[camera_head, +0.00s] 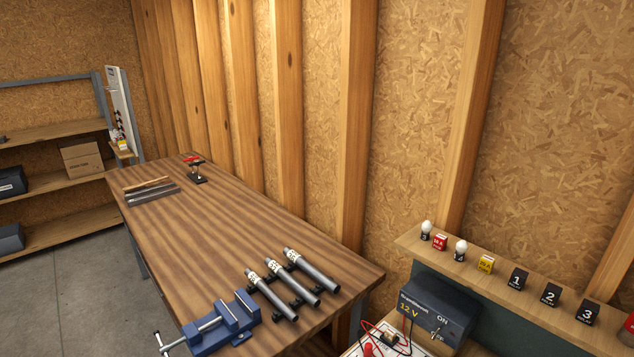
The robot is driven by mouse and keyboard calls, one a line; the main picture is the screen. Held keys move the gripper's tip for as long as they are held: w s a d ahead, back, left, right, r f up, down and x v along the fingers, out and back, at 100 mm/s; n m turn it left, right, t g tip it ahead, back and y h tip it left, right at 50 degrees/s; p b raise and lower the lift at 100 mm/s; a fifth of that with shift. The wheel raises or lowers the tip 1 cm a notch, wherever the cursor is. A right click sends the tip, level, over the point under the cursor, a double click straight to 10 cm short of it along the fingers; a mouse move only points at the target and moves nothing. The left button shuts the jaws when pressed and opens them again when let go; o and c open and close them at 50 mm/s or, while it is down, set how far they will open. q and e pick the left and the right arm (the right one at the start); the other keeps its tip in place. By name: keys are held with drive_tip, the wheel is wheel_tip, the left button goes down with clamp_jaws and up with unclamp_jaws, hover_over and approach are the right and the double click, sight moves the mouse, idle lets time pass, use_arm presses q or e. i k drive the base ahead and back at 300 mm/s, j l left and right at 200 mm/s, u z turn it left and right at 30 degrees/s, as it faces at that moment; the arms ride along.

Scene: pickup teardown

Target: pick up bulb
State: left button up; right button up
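Two white bulbs stand on the wooden shelf (566,318) at the right in the head view. One bulb (426,229) stands near the shelf's left end. The other bulb (460,250) stands a little to the right, between a red block and a yellow block. Both look upright with dark bases. Neither of my grippers shows in the head view, so nothing is seen touching the bulbs.
A red block (440,242), a yellow block (485,264) and black numbered blocks (516,280) share the shelf. A 12 V power box (437,309) sits below it. The wooden workbench (220,240) carries a blue vise (222,322) and grey tubes (290,283); its middle is clear.

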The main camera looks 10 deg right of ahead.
sight(462, 246)
drive_tip(key=j+z, duration=0.1)
drive_tip(key=z, duration=0.3)
drive_tip(key=j+z, duration=0.1)
drive_tip(key=z, duration=0.7)
drive_tip(key=k+j+z, duration=0.1)
drive_tip(key=z, duration=0.3)
